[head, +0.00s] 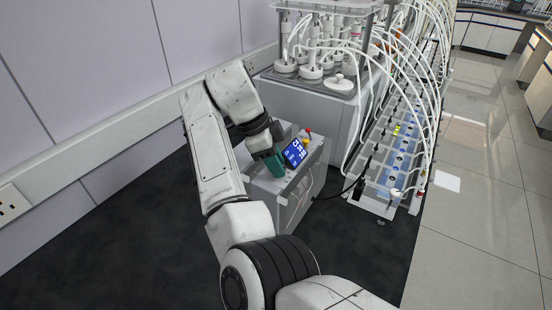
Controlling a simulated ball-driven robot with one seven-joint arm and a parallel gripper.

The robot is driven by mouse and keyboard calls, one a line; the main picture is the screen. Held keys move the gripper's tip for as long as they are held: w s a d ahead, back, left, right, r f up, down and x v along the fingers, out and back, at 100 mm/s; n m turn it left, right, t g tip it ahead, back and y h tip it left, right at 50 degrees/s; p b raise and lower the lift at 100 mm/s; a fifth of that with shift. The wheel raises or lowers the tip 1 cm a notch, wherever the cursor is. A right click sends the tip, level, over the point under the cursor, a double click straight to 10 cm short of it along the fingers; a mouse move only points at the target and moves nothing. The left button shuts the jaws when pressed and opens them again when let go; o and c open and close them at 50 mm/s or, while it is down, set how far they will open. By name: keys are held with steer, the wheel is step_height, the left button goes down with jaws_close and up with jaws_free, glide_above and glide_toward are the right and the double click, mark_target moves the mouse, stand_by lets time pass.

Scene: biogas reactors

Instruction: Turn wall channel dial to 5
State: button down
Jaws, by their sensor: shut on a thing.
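My gripper (276,165), with green-teal fingers, reaches down to the sloped top panel of a grey control box (291,207) in the middle of the head view. It is shut on the dial, just left of the blue lit display (294,152). The dial itself is hidden behind the fingers and wrist, so its pointer and setting cannot be read. The display shows white figures too small to read with certainty.
A red button (308,131) sits on the panel's far right. Behind stands a reactor unit (310,105) with bottles and white tubes. A long tubed rack (392,160) stands right. A wall rail (90,150) runs left. The dark mat (355,255) in front is clear.

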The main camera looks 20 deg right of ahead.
steer(key=m+p, duration=0.1)
steer(key=m, duration=0.1)
steer(key=m+g+y+p, duration=0.1)
steer(key=m, duration=0.1)
steer(key=shift+w+d+r, duration=0.1)
steer(key=shift+w+r, duration=0.05)
steer(key=shift+w, duration=0.05)
steer(key=shift+m+g+y+p, duration=0.3)
steer(key=shift+m+g+p, duration=0.15)
steer(key=shift+m, duration=0.75)
steer(key=c, duration=0.8)
jaws_free()
steer(key=shift+c, duration=0.2)
steer(key=shift+d, duration=0.1)
steer(key=shift+f, duration=0.2)
